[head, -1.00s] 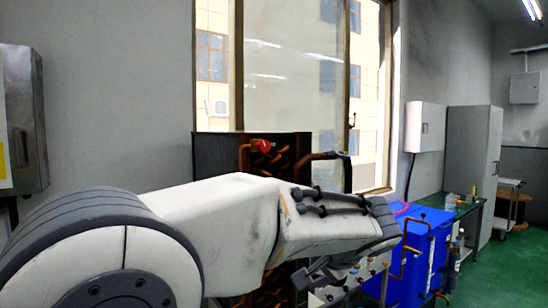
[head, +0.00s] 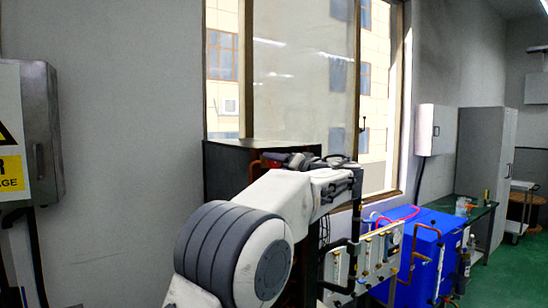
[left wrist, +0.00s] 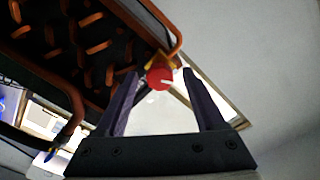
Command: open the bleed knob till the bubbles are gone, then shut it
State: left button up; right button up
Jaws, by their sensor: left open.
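The red round knob (left wrist: 160,79), with a pale mark on its face, sits on a brass fitting at the end of a copper pipe in the left wrist view. My left gripper (left wrist: 160,71) is open, with its two dark fingers on either side of the knob; I cannot tell whether they touch it. In the head view my left arm reaches up to the dark cabinet (head: 225,175) with copper coils and hides most of its front, the knob included or nearly so. No bubbles can be made out. My right gripper is not in view.
Copper coils (left wrist: 95,45) fill the upper left of the left wrist view. A grey wall box (head: 40,130) hangs at left.

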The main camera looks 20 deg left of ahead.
pick_arm(q)
jog(key=shift+x, duration=1.05)
jog(key=shift+c, duration=0.3)
grip_shut()
